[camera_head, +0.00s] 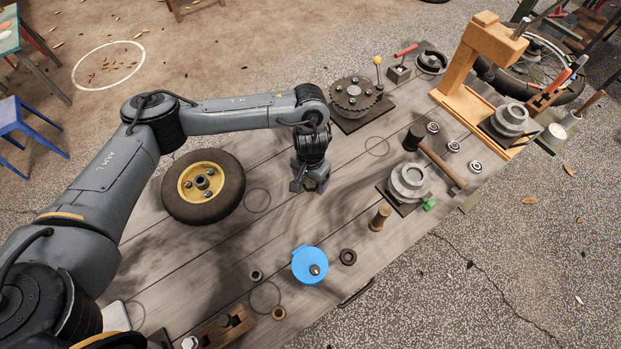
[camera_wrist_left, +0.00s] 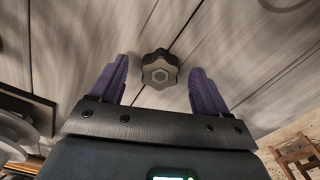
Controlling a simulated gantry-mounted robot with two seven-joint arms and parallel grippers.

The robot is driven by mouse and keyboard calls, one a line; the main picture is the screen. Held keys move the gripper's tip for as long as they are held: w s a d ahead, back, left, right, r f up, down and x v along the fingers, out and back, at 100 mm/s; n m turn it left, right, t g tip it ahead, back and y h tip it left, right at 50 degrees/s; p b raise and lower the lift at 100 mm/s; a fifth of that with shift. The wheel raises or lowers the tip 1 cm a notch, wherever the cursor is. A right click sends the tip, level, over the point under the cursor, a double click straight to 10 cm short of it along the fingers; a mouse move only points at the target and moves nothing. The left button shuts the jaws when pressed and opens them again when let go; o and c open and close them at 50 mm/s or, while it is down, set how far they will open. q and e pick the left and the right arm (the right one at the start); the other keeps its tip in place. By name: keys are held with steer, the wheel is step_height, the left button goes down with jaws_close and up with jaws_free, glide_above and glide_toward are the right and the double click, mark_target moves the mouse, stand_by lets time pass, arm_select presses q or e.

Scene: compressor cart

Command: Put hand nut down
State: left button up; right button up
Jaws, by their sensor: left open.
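The hand nut (camera_wrist_left: 160,70) is a dark, lobed knob with a lighter round centre. In the left wrist view it sits against the grey wooden tabletop (camera_wrist_left: 238,40), between the two purple fingers of my left gripper (camera_wrist_left: 159,84). The fingers stand apart, with a visible gap on each side of the nut. In the head view my left gripper (camera_head: 313,184) points down, low over the middle of the table, right of the wheel; I cannot make out the nut there. My right gripper is not in view.
A black-tyred wheel with a yellow hub (camera_head: 203,184) lies left of the gripper. A toothed disc (camera_head: 353,95) is behind it. A flanged metal part (camera_head: 408,182) and a mallet (camera_head: 440,160) are to the right. A blue round part (camera_head: 309,264) is in front. Bare planks surround the gripper.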

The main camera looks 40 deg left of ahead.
mark_target(310, 182)
arm_select(q)
steer(key=shift+o, duration=0.2)
step_height(310, 182, up, 12)
steer(key=p, duration=0.6)
